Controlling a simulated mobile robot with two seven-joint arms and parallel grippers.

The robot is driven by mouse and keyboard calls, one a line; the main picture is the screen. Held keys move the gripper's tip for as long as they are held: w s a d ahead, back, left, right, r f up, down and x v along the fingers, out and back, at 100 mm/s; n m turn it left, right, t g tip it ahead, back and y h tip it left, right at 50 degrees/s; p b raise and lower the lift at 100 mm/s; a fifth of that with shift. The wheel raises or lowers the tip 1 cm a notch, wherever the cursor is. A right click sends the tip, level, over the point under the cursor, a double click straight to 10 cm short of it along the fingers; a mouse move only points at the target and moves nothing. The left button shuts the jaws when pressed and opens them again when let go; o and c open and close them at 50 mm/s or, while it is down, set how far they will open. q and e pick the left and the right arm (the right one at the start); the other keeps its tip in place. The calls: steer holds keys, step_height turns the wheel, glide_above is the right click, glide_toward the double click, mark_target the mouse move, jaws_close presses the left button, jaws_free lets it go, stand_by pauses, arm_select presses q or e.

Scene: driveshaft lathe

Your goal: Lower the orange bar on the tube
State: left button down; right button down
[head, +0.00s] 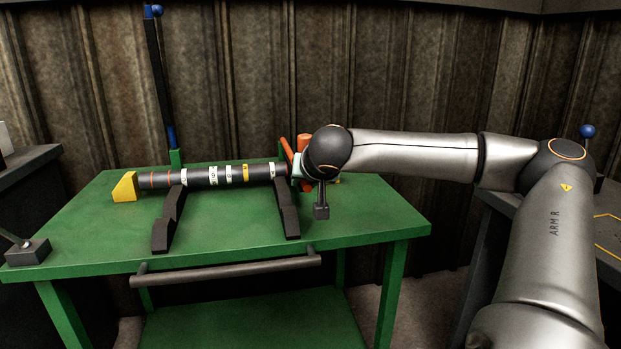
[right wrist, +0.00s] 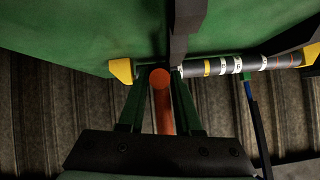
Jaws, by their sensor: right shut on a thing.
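The dark tube (head: 200,177) with white and yellow bands lies level across two black supports on the green table. It also shows at the upper right of the right wrist view (right wrist: 285,62). The orange bar (head: 286,150) stands up at a tilt by the tube's right end. In the right wrist view the bar (right wrist: 163,105) runs between my right gripper's fingers, its round end towards the tube's end. My right gripper (right wrist: 159,92) is shut on the bar. In the head view my wrist hides most of that gripper. My left gripper is not in view.
A yellow block (head: 125,187) stands at the tube's left end. A tall black post with blue ends (head: 160,85) rises behind the table. A grey handle bar (head: 225,270) runs along the table's front. The green tabletop (head: 235,235) between the supports is clear.

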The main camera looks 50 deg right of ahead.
steer(key=shift+a+f, duration=0.25)
steer(key=shift+a, duration=0.05)
steer(key=c, duration=0.8)
jaws_free()
steer(key=shift+r, duration=0.1)
steer(key=shift+o, duration=0.2)
steer(key=shift+r, duration=0.15)
steer(key=p+v, duration=0.2)
steer(key=v, duration=1)
steer(key=shift+s, duration=0.2)
